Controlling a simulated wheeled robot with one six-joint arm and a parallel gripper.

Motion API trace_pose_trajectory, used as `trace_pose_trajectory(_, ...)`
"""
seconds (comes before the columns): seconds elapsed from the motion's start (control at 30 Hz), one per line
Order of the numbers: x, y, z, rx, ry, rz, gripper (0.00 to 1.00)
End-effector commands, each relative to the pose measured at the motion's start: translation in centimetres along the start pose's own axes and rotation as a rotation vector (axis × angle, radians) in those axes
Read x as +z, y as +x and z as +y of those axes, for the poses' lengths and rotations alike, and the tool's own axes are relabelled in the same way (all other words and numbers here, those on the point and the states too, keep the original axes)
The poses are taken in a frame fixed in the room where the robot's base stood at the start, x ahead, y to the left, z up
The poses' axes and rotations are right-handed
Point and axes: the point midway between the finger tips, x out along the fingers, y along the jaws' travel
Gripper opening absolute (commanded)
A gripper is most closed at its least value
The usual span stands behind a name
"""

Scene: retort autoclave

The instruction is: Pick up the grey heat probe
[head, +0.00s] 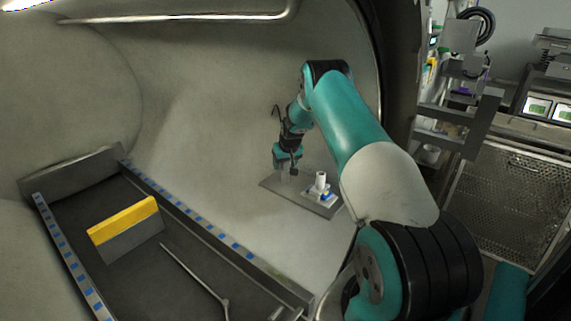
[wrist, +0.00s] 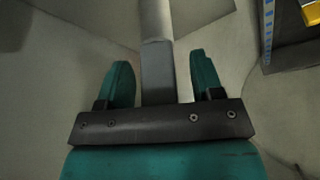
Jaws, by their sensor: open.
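The grey heat probe, as I take it, is the upright grey piece between my fingers in the wrist view (wrist: 157,72). It has a darker flat-sided part near the gripper and a paler round part beyond. My gripper (wrist: 163,75) is open, with one finger on each side of it and a visible gap at both fingers. In the head view my gripper (head: 287,165) is over the left end of a small grey plate (head: 308,203). The probe is mostly hidden there by the gripper, and I cannot tell its lower end.
A white cylinder (head: 320,180) and a small blue-and-white item stand on the plate, right of my gripper. A dark tray (head: 130,197) at lower left holds a yellow-topped grey block (head: 125,230) and a thin rod (head: 193,272). Curved chamber walls surround the arm.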

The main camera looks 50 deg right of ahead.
Motion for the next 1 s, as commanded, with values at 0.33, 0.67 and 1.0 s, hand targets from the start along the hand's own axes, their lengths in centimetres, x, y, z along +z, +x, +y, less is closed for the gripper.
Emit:
trace_pose_trajectory(0.33, 0.0, -0.1, 0.0, 0.0, 0.0, 0.0, 0.03)
trace_pose_trajectory(0.67, -0.8, -1.5, 0.0, 0.001, 0.0, 0.005, 0.03)
trace_pose_trajectory(1.0, -3.2, -7.6, 0.0, 0.001, 0.0, 0.004, 0.03)
